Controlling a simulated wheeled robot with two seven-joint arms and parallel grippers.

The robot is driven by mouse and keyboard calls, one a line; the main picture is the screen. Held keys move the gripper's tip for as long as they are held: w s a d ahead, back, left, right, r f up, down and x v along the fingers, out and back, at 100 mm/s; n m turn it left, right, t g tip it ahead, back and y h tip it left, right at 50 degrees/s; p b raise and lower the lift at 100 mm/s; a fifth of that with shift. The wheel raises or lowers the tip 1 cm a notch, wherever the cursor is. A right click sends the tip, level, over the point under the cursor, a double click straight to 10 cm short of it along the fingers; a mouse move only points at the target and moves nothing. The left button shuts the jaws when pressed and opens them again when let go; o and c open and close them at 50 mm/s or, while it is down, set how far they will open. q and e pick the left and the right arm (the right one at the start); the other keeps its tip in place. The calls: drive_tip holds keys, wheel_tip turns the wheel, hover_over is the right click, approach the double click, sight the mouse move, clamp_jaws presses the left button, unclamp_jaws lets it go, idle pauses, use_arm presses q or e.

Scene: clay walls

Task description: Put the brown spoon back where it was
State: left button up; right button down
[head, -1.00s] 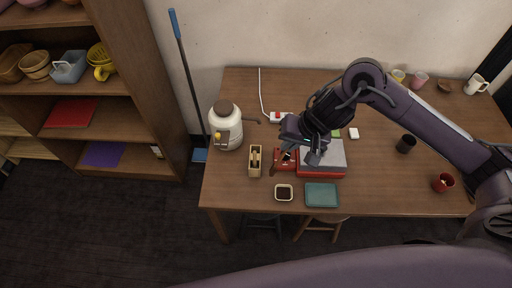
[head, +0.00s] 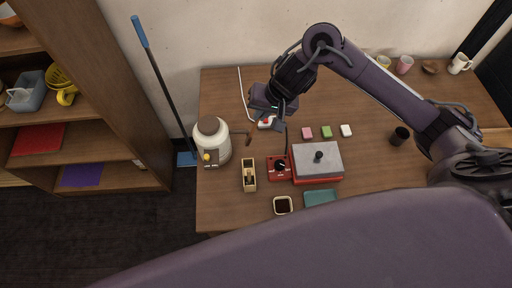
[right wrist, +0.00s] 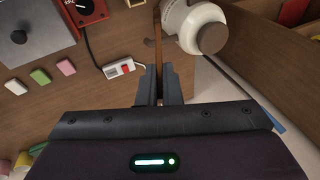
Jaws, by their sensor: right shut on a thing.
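The brown spoon (right wrist: 158,40) shows in the right wrist view as a thin brown shaft running up from between my fingers to the top edge. Its far end is cut off there. My right gripper (head: 272,118) is shut on it, above the back part of the table, right of the white jar. The fingers also show in the right wrist view (right wrist: 159,86). In the head view a thin brown piece (head: 242,131) shows between the jar and the gripper; I cannot tell whether it is the spoon. My left gripper is not in view.
A white jar (head: 212,145) stands at the table's left. A tan divided holder (head: 249,175), a red box with a black knob (head: 280,171) and a grey-topped hotplate (head: 317,160) stand in front. A white power strip (right wrist: 119,69) lies near the gripper. Bare table (head: 360,150) is at right.

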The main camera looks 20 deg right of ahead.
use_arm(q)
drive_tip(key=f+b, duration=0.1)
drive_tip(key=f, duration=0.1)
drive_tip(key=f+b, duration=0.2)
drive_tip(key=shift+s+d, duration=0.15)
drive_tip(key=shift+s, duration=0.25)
use_arm(e)
wheel_tip(320, 180, down, 15)
drive_tip(key=shift+w, duration=0.15)
drive_tip(key=shift+f, duration=0.55)
drive_tip(key=c, duration=1.6)
unclamp_jaws()
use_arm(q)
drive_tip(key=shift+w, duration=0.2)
